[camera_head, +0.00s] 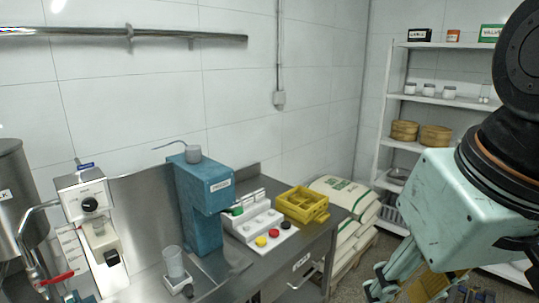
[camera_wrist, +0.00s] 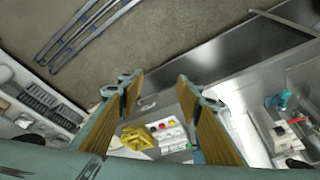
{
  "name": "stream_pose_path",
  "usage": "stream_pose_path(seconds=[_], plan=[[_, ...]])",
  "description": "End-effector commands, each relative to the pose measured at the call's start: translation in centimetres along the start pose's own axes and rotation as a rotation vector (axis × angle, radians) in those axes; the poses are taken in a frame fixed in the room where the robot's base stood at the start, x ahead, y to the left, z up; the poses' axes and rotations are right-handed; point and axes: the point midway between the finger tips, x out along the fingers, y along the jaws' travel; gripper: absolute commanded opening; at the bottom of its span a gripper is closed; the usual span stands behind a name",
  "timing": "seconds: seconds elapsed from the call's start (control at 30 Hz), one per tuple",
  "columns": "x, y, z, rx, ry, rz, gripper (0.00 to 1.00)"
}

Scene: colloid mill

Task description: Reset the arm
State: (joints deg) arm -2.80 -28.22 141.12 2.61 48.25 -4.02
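My arm hangs at the right edge of the head view, with its pale green gripper body in front of the shelves. My gripper (camera_wrist: 157,84) shows in the wrist view with its two yellow-padded fingers well apart and nothing between them. In the head view the fingers point down and are cut off by the bottom edge. The gripper is to the right of the steel bench (camera_head: 262,268) and apart from it.
A blue machine (camera_head: 204,205) stands on the bench beside a white panel with coloured buttons (camera_head: 262,222) and a yellow crate (camera_head: 302,204). Stacked sacks (camera_head: 343,206) lie behind the bench's right end. A white shelf rack (camera_head: 391,100) stands at the back right.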

Motion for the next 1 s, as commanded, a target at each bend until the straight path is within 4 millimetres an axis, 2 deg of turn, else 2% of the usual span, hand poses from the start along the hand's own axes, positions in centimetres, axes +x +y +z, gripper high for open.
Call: stream_pose_path(seconds=[0.2, 0.4, 1.0], plan=[[-1.3, 1.3, 2.9, 0.052, 0.011, 0.031, 0.32], [-1.8, 2.0, 4.4, 0.078, 0.012, 0.048, 0.32], [-1.9, 2.1, 4.7, 0.085, 0.013, 0.052, 0.32]])
